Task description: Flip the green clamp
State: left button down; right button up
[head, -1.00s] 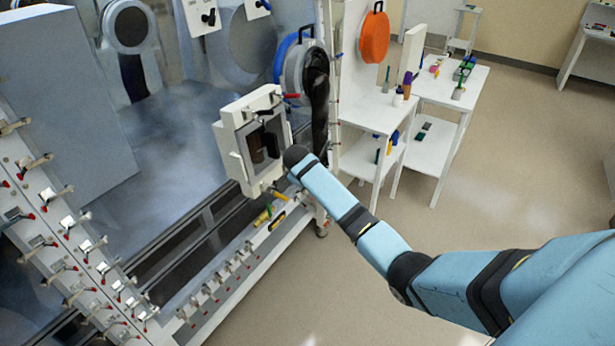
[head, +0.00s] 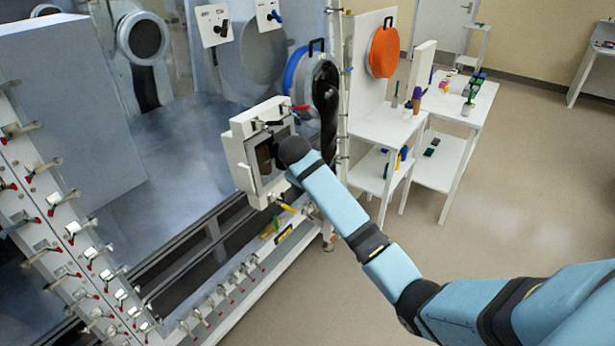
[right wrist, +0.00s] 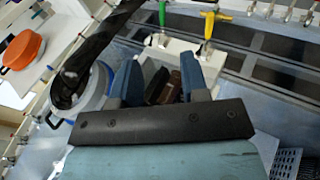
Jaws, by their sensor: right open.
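The green clamp (right wrist: 162,12) shows at the top edge of the right wrist view, left of a yellow-handled clamp (right wrist: 209,25). In the head view the green clamp (head: 277,222) is a small upright spot on the lower rail, below the white framed box (head: 240,155). My right gripper (right wrist: 162,78) is open, its two blue fingers spread over the white box's opening, with dark brown and black parts between them. In the head view its fingers are hidden behind my wrist. It is apart from the green clamp. My left gripper is not in view.
Metal toggle clamps with red tips line the frame rails (head: 60,200). A round port with a black glove (head: 325,100) is behind the box. White shelves (head: 385,130) with an orange disc (head: 384,50) stand to the right. The floor in front is clear.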

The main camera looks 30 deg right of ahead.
jog(key=shift+v, duration=0.9)
